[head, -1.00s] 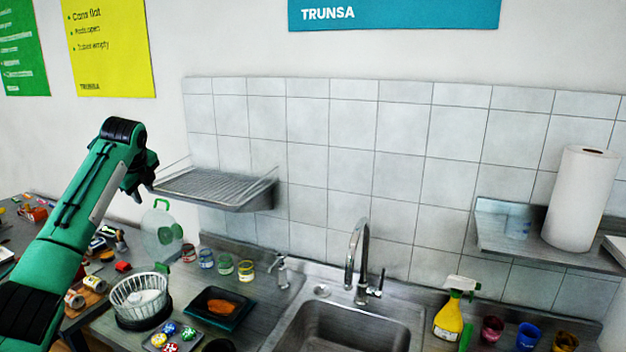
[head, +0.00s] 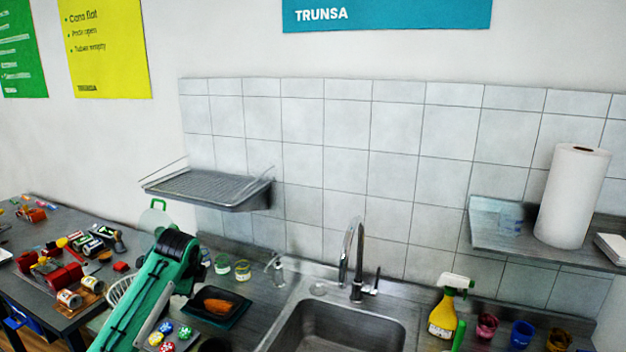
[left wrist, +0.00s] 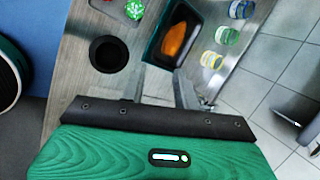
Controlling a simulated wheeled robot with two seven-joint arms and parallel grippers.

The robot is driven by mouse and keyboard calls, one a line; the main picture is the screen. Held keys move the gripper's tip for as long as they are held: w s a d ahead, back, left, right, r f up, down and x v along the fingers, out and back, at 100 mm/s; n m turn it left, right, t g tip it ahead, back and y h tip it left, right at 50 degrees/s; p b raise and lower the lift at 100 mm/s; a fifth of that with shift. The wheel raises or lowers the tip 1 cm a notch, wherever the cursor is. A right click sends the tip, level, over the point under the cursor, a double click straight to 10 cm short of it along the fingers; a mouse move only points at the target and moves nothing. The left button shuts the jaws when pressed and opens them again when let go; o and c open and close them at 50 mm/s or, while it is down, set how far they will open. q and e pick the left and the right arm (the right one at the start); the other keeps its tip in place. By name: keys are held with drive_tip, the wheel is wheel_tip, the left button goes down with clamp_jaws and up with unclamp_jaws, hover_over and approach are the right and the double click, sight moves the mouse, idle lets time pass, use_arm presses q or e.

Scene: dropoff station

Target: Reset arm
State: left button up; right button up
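My left arm, green with black joints, comes up from the bottom left in the head view, in front of the counter. Its elbow-like black joint (head: 178,248) is uppermost, and the fingers cannot be made out there. In the left wrist view my left gripper (left wrist: 158,86) shows two grey fingers apart with nothing between them, above the counter near the black tray (left wrist: 168,52). My right gripper is not in view.
The black tray holds an orange item (head: 217,307). Jars (head: 243,270), a soap dispenser (head: 277,268) and a sink (head: 335,332) with a tall tap (head: 352,255) are nearby. A wire shelf (head: 212,187) hangs above. A spray bottle (head: 446,308) stands right of the sink.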

use_arm(q)
drive_tip(key=s+d+f+n+g+h, duration=0.1)
drive_tip(key=s+d+f+n, duration=0.25)
drive_tip(key=s+f, duration=0.7)
drive_tip(key=s+d+f+n+h, duration=0.1)
drive_tip(key=s+d+f+n, duration=0.35)
drive_tip(key=s, duration=0.85)
drive_tip(key=s+f+n, duration=0.3)
drive_tip(key=s+n, duration=0.5)
drive_tip(key=s, duration=1.8)
wheel_tip(320, 180, down, 32)
drive_tip(key=g, duration=0.2)
drive_tip(key=s+a+f, duration=0.2)
drive_tip(key=s+f, duration=0.7)
drive_tip(key=s+a+f+g, duration=0.1)
drive_tip(key=s+a+f, duration=0.1)
drive_tip(key=s+f, duration=0.7)
drive_tip(key=shift+s+a+f, duration=0.25)
drive_tip(key=shift+s+f, duration=0.15)
drive_tip(key=shift+f, duration=0.05)
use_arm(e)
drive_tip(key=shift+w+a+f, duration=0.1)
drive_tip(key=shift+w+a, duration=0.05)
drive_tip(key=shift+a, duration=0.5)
use_arm(q)
drive_tip(key=shift+a, duration=0.1)
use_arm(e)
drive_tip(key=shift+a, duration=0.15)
